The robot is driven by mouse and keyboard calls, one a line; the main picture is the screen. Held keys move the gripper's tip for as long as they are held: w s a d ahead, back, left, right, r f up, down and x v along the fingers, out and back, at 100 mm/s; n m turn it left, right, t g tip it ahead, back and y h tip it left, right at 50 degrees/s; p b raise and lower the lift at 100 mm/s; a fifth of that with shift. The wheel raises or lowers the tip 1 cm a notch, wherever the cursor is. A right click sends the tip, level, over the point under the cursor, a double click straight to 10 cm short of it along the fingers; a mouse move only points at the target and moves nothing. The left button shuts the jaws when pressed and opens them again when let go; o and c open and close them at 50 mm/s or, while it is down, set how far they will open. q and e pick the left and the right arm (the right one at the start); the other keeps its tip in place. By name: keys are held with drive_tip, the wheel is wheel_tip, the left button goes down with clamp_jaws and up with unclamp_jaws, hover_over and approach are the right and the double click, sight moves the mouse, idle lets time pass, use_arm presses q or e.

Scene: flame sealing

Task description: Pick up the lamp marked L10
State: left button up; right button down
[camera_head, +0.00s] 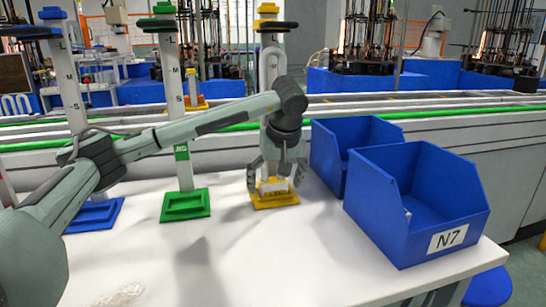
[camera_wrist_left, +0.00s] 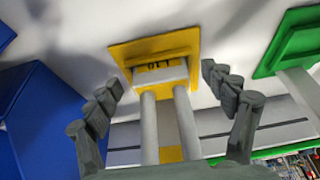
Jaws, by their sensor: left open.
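The lamp marked L10 (camera_head: 275,201) stands upright on a square yellow base on the white table, with a yellow top. In the left wrist view its yellow base (camera_wrist_left: 133,50) carries the label L10, upside down, with two white posts rising from it. My left gripper (camera_head: 279,178) is low at this lamp, just above its base. In the left wrist view the gripper (camera_wrist_left: 162,84) is open, one finger on either side of the posts, with gaps visible. My forearm and wrist hide the lamp's middle in the head view. My right gripper is out of view.
A green lamp (camera_head: 185,205) and a blue lamp (camera_head: 95,216) stand left of it. A conveyor (camera_head: 470,112) runs behind. The table's front middle (camera_head: 255,265) is clear.

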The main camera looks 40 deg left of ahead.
use_arm(q)
drive_tip(key=shift+c, duration=0.6)
drive_tip(key=c, duration=1.2)
drive_tip(key=shift+c, duration=0.4)
drive_tip(key=shift+r, duration=0.1)
